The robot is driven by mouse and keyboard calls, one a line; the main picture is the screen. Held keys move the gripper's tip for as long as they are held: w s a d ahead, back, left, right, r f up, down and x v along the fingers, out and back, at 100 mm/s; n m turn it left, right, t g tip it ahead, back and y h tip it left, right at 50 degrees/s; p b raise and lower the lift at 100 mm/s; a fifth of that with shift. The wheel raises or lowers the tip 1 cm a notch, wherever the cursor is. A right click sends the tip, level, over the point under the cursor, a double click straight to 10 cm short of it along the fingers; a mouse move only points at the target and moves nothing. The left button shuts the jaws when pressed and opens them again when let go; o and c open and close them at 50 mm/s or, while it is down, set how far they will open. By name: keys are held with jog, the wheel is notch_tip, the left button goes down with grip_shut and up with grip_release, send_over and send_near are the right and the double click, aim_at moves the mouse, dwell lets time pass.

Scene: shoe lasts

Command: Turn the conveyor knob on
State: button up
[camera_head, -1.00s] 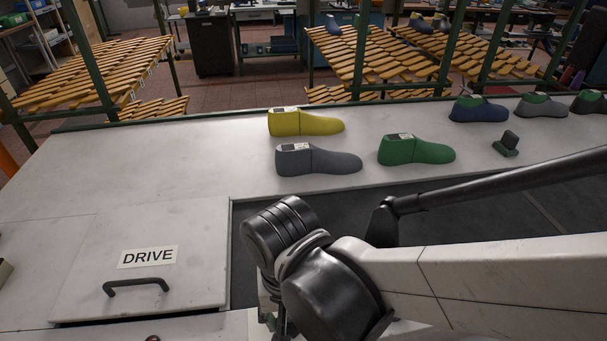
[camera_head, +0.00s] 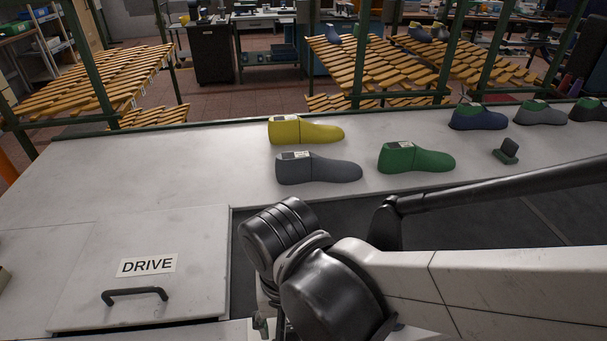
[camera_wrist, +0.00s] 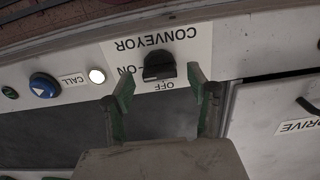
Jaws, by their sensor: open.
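The black conveyor knob (camera_wrist: 159,66) sits on a white plate marked CONVEYOR, ON and OFF, which appears upside down in the wrist view. Which mark the knob points at is hard to tell. My gripper (camera_wrist: 162,84) is open, with one green-grey finger on each side of the knob in the picture. No contact shows, and the gap in depth is unclear. In the head view my arm hides the knob, and only a small part of the gripper shows at the bottom edge.
A blue button (camera_wrist: 43,86) and a white light (camera_wrist: 97,76) by a CALL label share the panel. A DRIVE cover (camera_head: 190,270) with a black handle (camera_head: 135,294) lies beside it.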

aim_at(289, 329)
notch_tip(289, 329, up, 11)
jog(key=shift+f, duration=0.15)
dwell(0.4)
jog(key=shift+d, duration=0.1)
jog(key=w+d+m+t, duration=0.1)
jog(key=w+d+t, duration=0.2)
jog(key=d, duration=0.9)
jog(key=w+d+m+t, duration=0.1)
jog(key=w+d+t, duration=0.3)
jog(key=d, duration=0.9)
jog(key=shift+w+r+m, duration=0.3)
jog(key=shift+w+r, duration=0.15)
jog(key=shift+w, duration=0.6)
